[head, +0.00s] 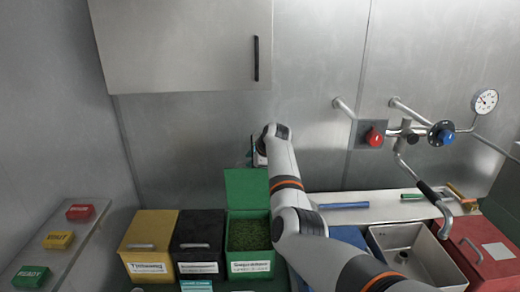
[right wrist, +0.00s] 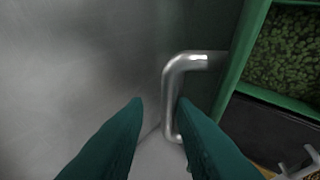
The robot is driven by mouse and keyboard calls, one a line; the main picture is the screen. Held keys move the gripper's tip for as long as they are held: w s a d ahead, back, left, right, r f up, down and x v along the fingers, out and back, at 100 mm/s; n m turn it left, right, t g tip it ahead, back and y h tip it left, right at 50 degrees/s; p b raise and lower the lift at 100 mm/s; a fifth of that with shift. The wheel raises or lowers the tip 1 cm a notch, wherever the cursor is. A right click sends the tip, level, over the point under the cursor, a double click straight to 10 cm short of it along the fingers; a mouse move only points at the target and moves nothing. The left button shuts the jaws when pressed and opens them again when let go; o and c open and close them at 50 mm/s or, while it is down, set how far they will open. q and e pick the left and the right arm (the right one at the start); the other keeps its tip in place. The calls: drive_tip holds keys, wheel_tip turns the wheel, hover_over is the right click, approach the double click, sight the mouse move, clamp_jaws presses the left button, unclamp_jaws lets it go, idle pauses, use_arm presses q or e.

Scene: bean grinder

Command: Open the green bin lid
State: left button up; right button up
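The green bin (head: 250,268) stands in the row of bins, with green beans (head: 250,235) inside. Its green lid (head: 247,190) stands up at the back, open. My right gripper (head: 252,158) is above and behind the raised lid, partly hidden by my own arm. In the right wrist view, the teal fingers of my right gripper (right wrist: 160,102) are apart with nothing clamped between them. A bent metal handle (right wrist: 185,75) is close by the right finger, which hides part of it; touching cannot be told. The beans (right wrist: 290,50) also show there. My left gripper is not in view.
A closed yellow bin (head: 150,232) and black bin (head: 198,230) stand left of the green one. Right are a blue bin (head: 348,235), a sink (head: 408,235) and a red bin (head: 472,245). A metal wall cabinet (head: 180,45) hangs above.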

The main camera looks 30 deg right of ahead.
drive_tip(key=b+v, duration=0.1)
drive_tip(key=v, duration=0.6)
drive_tip(key=shift+s+r+b, duration=0.3)
drive_tip(key=shift+b, duration=0.1)
